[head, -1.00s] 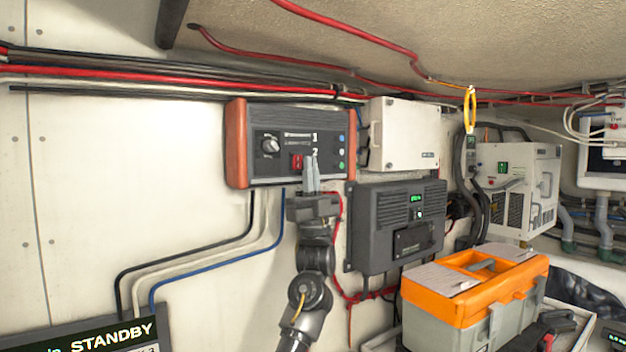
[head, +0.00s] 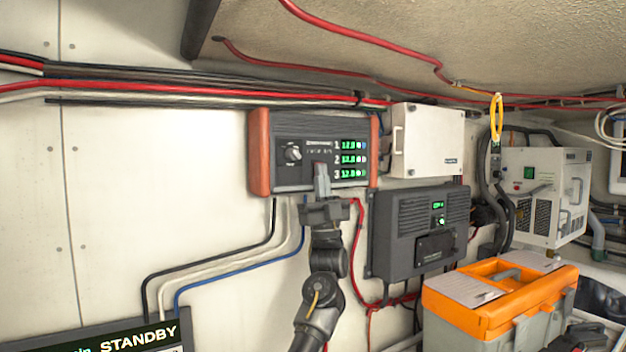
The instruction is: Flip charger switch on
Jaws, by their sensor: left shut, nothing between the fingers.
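The charger unit (head: 260,155) is a dark panel with orange-red end cheeks, mounted on the white wall. A round knob (head: 293,154) sits on the left of its face. Three numbered rows of green lit readouts (head: 350,159) glow on the right. My left gripper (head: 321,167) comes up from below, its fingers shut and empty, in front of the panel's lower middle. The fingertips cover the spot of the red switch, so its position is hidden; I cannot tell whether they touch it. My right gripper is not in view.
A white box (head: 430,140) and a dark grey unit with a small green display (head: 418,228) hang close on the right. An orange-lidded toolbox (head: 490,315) stands at the lower right. Cables run above and below the charger. The wall on the left is mostly clear.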

